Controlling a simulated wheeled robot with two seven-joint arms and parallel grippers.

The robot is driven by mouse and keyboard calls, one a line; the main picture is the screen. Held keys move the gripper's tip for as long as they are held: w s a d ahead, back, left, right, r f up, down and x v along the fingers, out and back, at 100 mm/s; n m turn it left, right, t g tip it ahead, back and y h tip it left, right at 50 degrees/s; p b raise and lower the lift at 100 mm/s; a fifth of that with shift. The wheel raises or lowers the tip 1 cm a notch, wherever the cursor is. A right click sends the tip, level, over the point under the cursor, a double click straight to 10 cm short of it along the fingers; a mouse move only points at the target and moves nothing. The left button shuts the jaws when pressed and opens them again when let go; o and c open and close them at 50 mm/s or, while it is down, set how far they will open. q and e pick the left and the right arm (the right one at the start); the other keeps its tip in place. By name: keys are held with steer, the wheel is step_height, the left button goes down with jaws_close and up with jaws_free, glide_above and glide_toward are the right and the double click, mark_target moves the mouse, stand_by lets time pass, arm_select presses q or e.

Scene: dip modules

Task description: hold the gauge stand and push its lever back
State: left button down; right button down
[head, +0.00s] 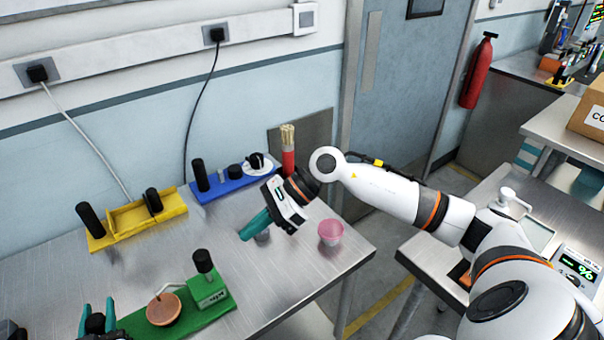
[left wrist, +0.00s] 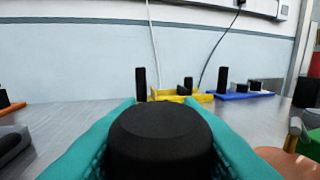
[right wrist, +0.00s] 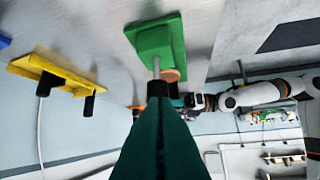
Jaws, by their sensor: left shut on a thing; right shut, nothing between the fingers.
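The gauge stand is a green base (head: 185,322) at the front left of the table, with a green block (head: 208,288), an upright black-knobbed lever (head: 203,261) and a copper disc (head: 163,309). My left gripper (head: 97,320) is at the base's left end. In the left wrist view it is shut on a round black knob (left wrist: 160,135), with the copper disc (left wrist: 290,163) to the right. My right gripper (head: 246,235) is shut and empty, beyond and right of the lever, apart from it. The green base also shows in the right wrist view (right wrist: 172,42).
A yellow stand (head: 130,217) and a blue stand (head: 222,187) with black posts stand along the wall. Red-based sticks (head: 288,160) stand behind. The table's front right is clear.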

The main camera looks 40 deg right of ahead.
arm_select(q)
steer(key=shift+a, duration=0.15)
arm_select(e)
steer(key=a+r+v, duration=0.2)
steer(key=v, duration=1.3)
steer(key=shift+d+r, duration=0.35)
steer(key=shift+r, duration=0.25)
arm_select(q)
steer(key=c, duration=0.9)
jaws_free()
steer(key=shift+c, duration=0.2)
step_height(320, 180, up, 8)
steer(key=p, duration=0.7)
steer(key=shift+f+p, duration=0.2)
steer(key=shift+p, duration=0.2)
arm_select(e)
step_height(320, 180, up, 8)
steer(key=shift+f, duration=0.15)
